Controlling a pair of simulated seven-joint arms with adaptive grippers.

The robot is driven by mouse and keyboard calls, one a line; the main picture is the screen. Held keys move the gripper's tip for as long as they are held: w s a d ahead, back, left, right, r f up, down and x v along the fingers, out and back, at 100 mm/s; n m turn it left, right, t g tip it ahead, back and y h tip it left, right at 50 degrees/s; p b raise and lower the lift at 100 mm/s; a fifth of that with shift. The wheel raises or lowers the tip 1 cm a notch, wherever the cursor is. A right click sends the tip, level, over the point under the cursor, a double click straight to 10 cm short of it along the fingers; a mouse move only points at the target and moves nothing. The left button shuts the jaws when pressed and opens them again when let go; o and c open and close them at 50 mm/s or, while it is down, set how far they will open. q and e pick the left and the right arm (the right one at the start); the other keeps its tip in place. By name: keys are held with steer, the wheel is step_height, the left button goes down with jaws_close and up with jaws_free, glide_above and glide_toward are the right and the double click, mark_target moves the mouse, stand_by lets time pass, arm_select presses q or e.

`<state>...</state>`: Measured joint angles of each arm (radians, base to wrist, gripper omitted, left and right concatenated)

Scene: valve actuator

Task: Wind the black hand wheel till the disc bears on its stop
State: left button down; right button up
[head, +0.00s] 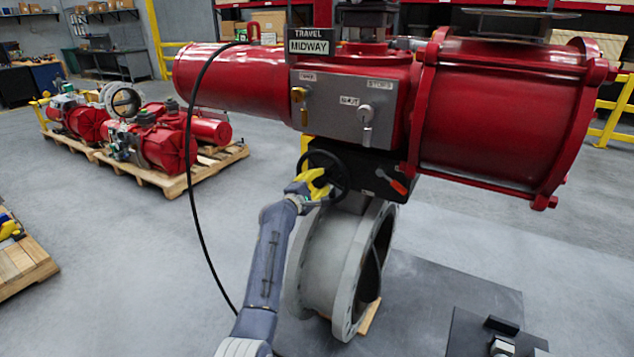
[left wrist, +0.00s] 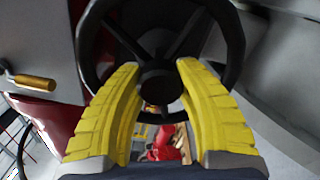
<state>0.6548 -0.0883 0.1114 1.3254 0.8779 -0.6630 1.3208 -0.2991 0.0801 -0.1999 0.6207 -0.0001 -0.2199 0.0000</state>
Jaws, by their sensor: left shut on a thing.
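The black hand wheel (head: 332,172) stands on the side of the black gearbox (head: 372,178), under the red actuator. My left gripper (head: 314,187), with yellow fingers, is at the wheel's rim. In the left wrist view the fingers (left wrist: 155,75) reach to either side of the wheel's hub, over the lower part of the hand wheel (left wrist: 237,45), and are shut on it. The grey valve body (head: 326,262) stands below. The travel sign (head: 309,47) reads MIDWAY. My right gripper is not in view.
The grey control panel (head: 345,105) carries a brass lever (head: 299,96) and a silver lever (head: 366,118). A red-handled lever (head: 392,182) sits right of the wheel. A black cable (head: 193,170) hangs left of my arm. A dark stand (head: 470,330) is at bottom right.

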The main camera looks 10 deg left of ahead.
arm_select(q)
steer(key=c, duration=0.8)
jaws_free()
steer(key=shift+o, duration=0.2)
steer(key=v, duration=1.2)
